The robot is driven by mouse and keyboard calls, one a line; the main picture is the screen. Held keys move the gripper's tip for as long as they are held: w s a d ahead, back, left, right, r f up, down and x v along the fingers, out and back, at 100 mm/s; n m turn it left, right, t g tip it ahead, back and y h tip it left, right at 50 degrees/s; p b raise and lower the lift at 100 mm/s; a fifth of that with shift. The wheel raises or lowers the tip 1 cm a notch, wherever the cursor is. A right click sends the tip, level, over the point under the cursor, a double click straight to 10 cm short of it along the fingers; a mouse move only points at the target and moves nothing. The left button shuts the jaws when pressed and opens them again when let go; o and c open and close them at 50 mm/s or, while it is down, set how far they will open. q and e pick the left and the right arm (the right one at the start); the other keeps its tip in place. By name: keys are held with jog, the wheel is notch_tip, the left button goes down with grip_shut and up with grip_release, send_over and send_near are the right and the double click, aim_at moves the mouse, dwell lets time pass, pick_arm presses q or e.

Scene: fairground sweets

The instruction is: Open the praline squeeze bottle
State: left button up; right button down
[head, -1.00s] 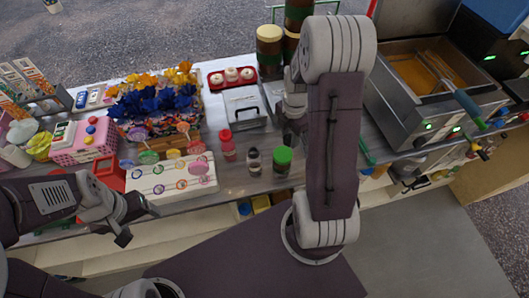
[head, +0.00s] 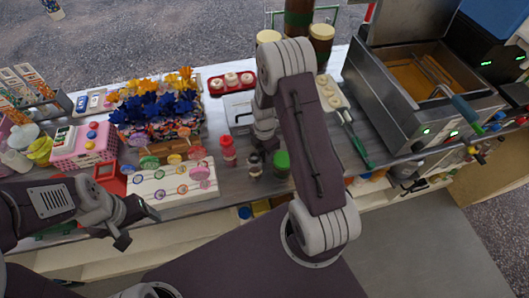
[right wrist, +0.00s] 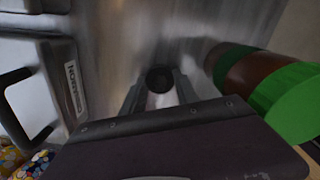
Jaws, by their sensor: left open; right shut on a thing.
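A small bottle with a dark top (head: 254,168), which I take to be the praline squeeze bottle, stands near the front of the counter between a red bottle (head: 228,151) and a green-lidded jar (head: 281,163). My right gripper (head: 261,150) is at its top, coming from above and behind. In the right wrist view its fingers are shut on a dark round cap (right wrist: 160,77). Whether the cap is on or off the bottle is unclear. The green-lidded jar also shows close on the right there (right wrist: 285,100). My left gripper (head: 136,226) is open and empty, in front of the counter at left.
A white lollipop stand (head: 150,193) is left of the bottles. A metal dispenser (head: 238,110) stands behind them, also in the right wrist view (right wrist: 35,90). A red tray (head: 215,86) is at the back. A fryer (head: 395,125) stands right, with a green-handled tool (head: 358,145) before it.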

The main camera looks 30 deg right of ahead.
jog(key=c, duration=0.9)
grip_release()
jog(key=shift+f, duration=0.1)
notch_tip(320, 180, up, 12)
jog(key=shift+r, duration=0.2)
